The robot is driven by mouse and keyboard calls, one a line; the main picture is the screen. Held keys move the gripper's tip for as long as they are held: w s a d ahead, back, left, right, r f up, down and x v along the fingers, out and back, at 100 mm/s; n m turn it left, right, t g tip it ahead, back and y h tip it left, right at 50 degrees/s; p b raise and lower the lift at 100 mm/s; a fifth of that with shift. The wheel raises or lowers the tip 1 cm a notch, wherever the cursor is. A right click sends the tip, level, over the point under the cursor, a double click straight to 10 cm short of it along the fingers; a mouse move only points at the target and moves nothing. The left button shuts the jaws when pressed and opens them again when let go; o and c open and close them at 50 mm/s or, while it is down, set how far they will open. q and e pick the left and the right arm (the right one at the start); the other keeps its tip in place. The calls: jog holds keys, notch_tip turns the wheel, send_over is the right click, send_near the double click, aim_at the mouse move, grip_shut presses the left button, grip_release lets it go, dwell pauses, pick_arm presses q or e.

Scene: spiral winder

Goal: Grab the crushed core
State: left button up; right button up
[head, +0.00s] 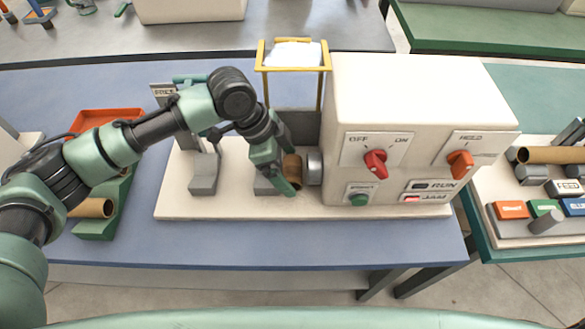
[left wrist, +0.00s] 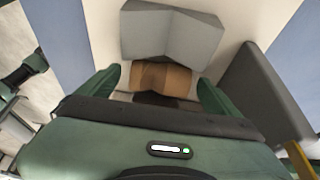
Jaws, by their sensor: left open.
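The crushed core (head: 293,165) is a short brown tube beside the grey chuck of the winder, partly hidden by my left gripper in the head view. In the left wrist view the core (left wrist: 163,76) shows a creased, bent surface between the two green fingers. My left gripper (head: 283,177) is open, its fingers on either side of the core. The left wrist view shows gaps between the fingers and the core. My right gripper is not in view.
The winder's cream housing (head: 420,105) stands to the right, with a red knob (head: 375,162) and an orange knob (head: 460,163). A yellow frame (head: 293,69) rises behind. Grey V-shaped supports (head: 204,173) stand on the base. A green tray (head: 95,227) with a brown tube is at left.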

pick_arm(q)
jog(key=shift+x, duration=0.85)
jog(key=c, duration=1.4)
jog(key=shift+r, duration=0.1)
